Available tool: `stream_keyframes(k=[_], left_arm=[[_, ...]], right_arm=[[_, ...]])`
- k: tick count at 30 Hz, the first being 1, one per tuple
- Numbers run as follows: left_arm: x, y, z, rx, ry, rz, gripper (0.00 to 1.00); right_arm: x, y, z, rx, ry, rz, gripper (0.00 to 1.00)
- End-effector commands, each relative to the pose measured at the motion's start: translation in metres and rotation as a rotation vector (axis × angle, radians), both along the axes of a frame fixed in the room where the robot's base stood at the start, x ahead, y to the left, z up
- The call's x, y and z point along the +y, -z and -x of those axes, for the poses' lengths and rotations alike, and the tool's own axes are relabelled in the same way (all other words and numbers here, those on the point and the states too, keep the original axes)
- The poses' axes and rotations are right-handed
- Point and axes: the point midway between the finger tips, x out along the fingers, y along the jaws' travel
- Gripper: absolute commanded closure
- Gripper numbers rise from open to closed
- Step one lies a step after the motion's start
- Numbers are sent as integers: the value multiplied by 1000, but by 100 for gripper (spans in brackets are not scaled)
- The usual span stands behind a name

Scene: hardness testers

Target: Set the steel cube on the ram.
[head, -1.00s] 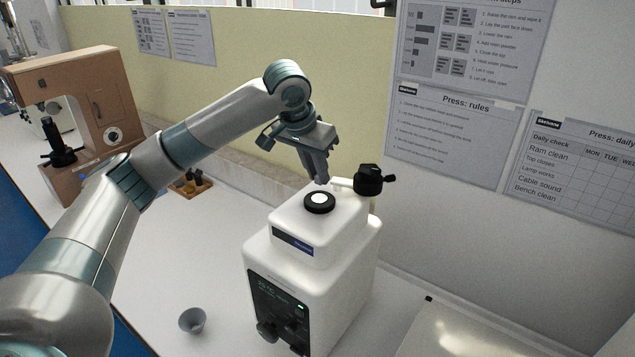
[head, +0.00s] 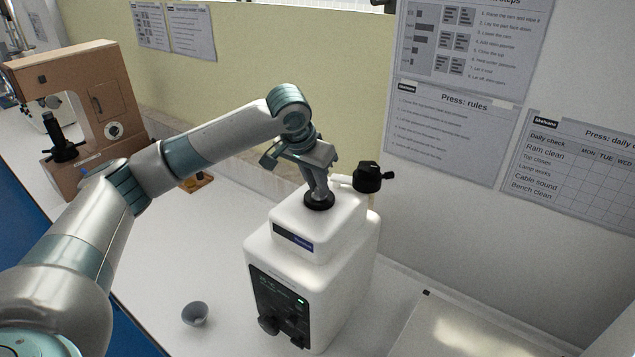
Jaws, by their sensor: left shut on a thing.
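The white press (head: 340,250) stands on the bench, with a black ring (head: 321,205) around the ram opening on its top. My left gripper (head: 319,193) points down with its fingertips at that ring and covers most of the opening. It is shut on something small. The steel cube cannot be made out; the fingers hide what they hold. The pale ram top is also hidden behind the fingers. My right gripper is not in view.
A black knob on an arm (head: 367,177) sits just right of the ring, close to my gripper. A small grey cup (head: 195,314) stands on the bench front left. A brown tester (head: 85,110) is at far left. Posters hang on the wall behind.

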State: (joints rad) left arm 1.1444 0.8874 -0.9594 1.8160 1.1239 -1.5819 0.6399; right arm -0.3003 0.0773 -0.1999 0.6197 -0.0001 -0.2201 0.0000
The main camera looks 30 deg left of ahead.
Motion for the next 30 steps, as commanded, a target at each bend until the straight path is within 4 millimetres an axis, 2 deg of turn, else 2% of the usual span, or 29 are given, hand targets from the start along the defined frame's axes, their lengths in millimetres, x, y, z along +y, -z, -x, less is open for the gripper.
stream_keyframes(k=[1,2,3,4,16,19,23,30], left_arm=[[0,2,0,1,0,0,100],[0,1,0,0,0,0,80],[0,1,0,0,0,0,71],[0,1,0,0,0,0,66],[0,-2,0,0,0,0,66],[0,-6,2,-1,0,0,66],[1,-18,7,-3,1,0,66],[3,-55,22,-5,0,2,66]], right_arm=[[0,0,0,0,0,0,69],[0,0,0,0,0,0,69],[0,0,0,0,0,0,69],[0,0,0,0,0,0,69],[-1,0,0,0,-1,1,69],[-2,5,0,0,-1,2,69],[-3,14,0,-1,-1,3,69],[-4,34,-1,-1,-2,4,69]])
